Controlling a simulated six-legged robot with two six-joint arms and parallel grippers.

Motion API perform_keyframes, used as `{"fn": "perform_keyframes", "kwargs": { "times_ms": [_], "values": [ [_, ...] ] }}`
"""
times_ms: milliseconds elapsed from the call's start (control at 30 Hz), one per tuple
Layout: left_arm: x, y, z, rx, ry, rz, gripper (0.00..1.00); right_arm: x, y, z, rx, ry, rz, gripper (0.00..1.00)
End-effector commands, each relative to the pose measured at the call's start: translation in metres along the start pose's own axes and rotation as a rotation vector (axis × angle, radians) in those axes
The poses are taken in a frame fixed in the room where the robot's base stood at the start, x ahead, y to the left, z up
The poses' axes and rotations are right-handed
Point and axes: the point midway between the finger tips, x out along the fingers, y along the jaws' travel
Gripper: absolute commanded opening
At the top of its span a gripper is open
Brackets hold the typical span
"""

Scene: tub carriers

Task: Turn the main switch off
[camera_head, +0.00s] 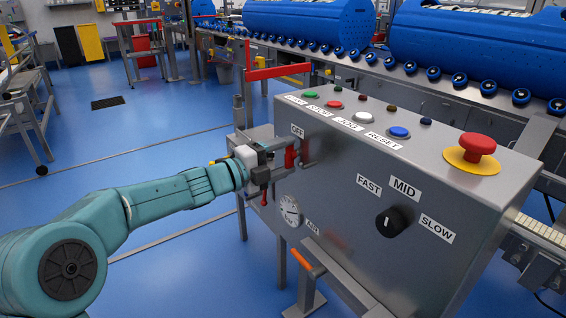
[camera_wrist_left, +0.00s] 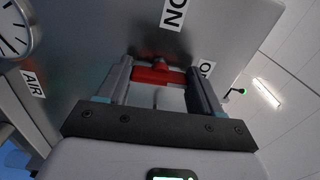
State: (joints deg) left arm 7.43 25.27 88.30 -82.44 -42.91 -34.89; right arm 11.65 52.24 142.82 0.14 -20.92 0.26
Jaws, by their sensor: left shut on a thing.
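The main switch is a red handle (camera_head: 291,157) on the left end of the grey control box's front face, just below the OFF label (camera_head: 297,131). My left gripper (camera_head: 278,160) reaches it from the left and is shut on it. In the left wrist view the red handle (camera_wrist_left: 155,74) lies crosswise between the two fingers of my left gripper (camera_wrist_left: 160,88). My right gripper is not in view.
The grey control box (camera_head: 350,210) carries several top buttons, a red emergency stop (camera_head: 477,147) on a yellow disc, a black speed knob (camera_head: 390,222) and an air gauge (camera_head: 290,211). An orange-handled lever (camera_head: 302,260) is below. Blue tubs (camera_head: 310,25) stand on rollers behind.

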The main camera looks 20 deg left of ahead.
Motion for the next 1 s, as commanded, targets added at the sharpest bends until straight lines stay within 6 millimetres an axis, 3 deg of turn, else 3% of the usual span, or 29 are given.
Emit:
{"fn": "perform_keyframes", "kwargs": {
  "times_ms": [700, 733, 767, 800, 1000],
  "values": [
    [-0.0001, 0.0006, 0.0001, 0.067, 0.000, 0.002, 0.35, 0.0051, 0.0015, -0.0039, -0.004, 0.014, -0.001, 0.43],
    [-0.0001, 0.0006, 0.0001, 0.067, 0.000, 0.002, 0.75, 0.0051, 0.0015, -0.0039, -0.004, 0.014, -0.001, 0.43],
    [-0.0001, 0.0006, 0.0001, 0.067, 0.000, 0.002, 0.85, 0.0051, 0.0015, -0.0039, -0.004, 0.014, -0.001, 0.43],
    [-0.0001, 0.0005, 0.0001, 0.067, 0.000, 0.002, 0.91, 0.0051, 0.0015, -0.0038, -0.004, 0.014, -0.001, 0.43],
    [-0.0001, 0.0002, 0.0001, 0.065, 0.000, 0.001, 0.91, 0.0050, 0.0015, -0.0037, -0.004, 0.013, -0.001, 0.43]
  ]
}}
